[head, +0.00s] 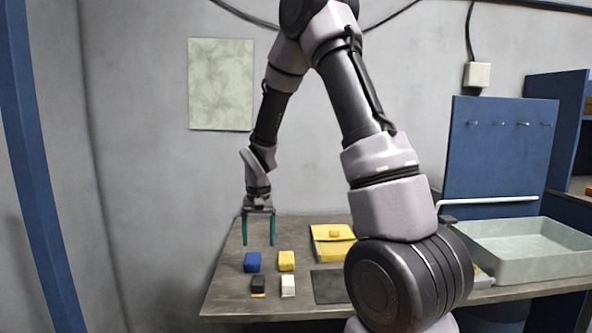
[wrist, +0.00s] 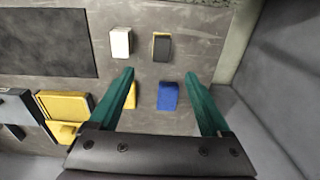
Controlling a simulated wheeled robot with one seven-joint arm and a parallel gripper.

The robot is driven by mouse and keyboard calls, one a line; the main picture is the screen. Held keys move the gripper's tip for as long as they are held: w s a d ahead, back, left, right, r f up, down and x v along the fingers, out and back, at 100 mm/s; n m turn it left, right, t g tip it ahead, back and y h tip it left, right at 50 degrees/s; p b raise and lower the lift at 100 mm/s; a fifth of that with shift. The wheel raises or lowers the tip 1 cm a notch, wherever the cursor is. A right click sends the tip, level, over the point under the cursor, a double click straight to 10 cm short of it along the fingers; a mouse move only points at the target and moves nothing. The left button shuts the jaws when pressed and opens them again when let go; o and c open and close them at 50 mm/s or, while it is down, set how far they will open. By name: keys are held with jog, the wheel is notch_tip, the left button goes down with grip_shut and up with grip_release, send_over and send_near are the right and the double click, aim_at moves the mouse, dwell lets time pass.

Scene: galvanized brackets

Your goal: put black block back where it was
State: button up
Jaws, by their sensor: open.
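The black block (head: 258,284) is on the table at the front left, with a thin yellow strip along its lower edge. In the wrist view the black block (wrist: 162,47) is beyond my fingertips, right of the white block (wrist: 121,42). My gripper (head: 258,243) is open and empty, pointing down above the back left of the table, behind the block group. In the wrist view my gripper (wrist: 160,80) has its two green fingers spread. The blue block (wrist: 167,95) shows between them, and the left finger partly covers the yellow block (wrist: 131,96).
A dark mat (head: 328,287) lies right of the blocks, with a yellow case (head: 332,249) behind it. A grey-green tray (head: 525,262) stands at the far right. The wall is behind the table, whose left edge is close to the blocks.

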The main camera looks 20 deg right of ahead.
jog(key=s+d+r+t+y, duration=0.15)
jog(key=s+r, duration=0.25)
jog(key=r, duration=0.6)
jog(key=s+d+r+t+h, duration=0.15)
jog(key=s+r, duration=0.25)
jog(key=r, duration=0.5)
jog(key=s+d+r+t+y, duration=0.1)
jog(key=s+r, duration=0.3)
jog(key=s, duration=0.3)
jog(key=s+d+r+t, duration=0.1)
jog(key=s+r+t, duration=0.1)
jog(key=s+r, duration=0.3)
jog(key=shift+s+t+y, duration=0.3)
jog(key=shift+s+y, duration=0.1)
jog(key=shift+s, duration=0.45)
